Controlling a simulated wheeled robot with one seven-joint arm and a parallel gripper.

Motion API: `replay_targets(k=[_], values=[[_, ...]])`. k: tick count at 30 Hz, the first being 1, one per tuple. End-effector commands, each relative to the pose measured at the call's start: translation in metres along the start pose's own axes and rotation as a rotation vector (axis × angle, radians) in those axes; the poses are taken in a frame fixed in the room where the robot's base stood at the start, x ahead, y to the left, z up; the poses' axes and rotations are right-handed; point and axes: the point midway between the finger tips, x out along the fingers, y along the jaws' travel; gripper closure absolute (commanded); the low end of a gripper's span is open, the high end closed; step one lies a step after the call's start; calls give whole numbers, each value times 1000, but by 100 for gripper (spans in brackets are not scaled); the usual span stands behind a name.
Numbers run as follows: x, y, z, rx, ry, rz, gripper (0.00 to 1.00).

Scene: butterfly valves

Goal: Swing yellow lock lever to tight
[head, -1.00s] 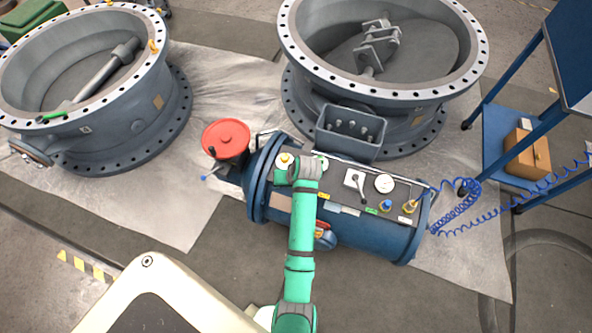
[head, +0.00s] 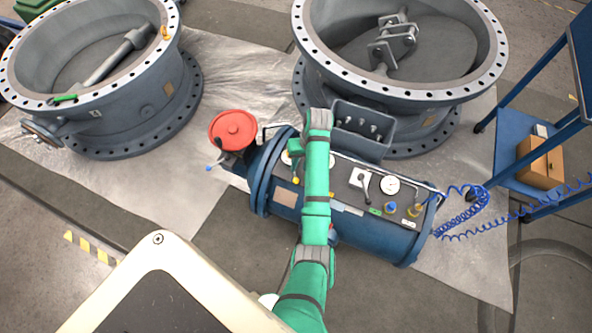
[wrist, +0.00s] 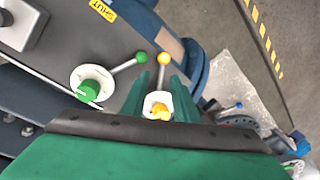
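The yellow lock lever (wrist: 161,80) shows in the wrist view, with a yellow ball on top, a thin rod and a white base with a yellow hub. My gripper (wrist: 163,88) is open, with its two green fingers on either side of the lever's rod. Whether either finger touches the rod cannot be told. A lever with a green ball and green hub (wrist: 90,90) stands just left of the fingers.
The blue cylinder (head: 385,240) carries a panel with a gauge (head: 389,185) and several small controls. A red round lid (head: 232,130) is at its left end. Large valve bodies stand behind, one (head: 455,100) close to my wrist. A blue coiled hose (head: 465,222) lies at right.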

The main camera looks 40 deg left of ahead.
Motion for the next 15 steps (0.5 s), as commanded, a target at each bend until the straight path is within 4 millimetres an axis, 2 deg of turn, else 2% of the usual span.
replay_targets(k=[3,6,15], values=[[21,-5,0,-7,-4,-1,73],[34,-6,-2,-10,-3,-1,73],[48,-7,-2,-13,-1,0,73]])
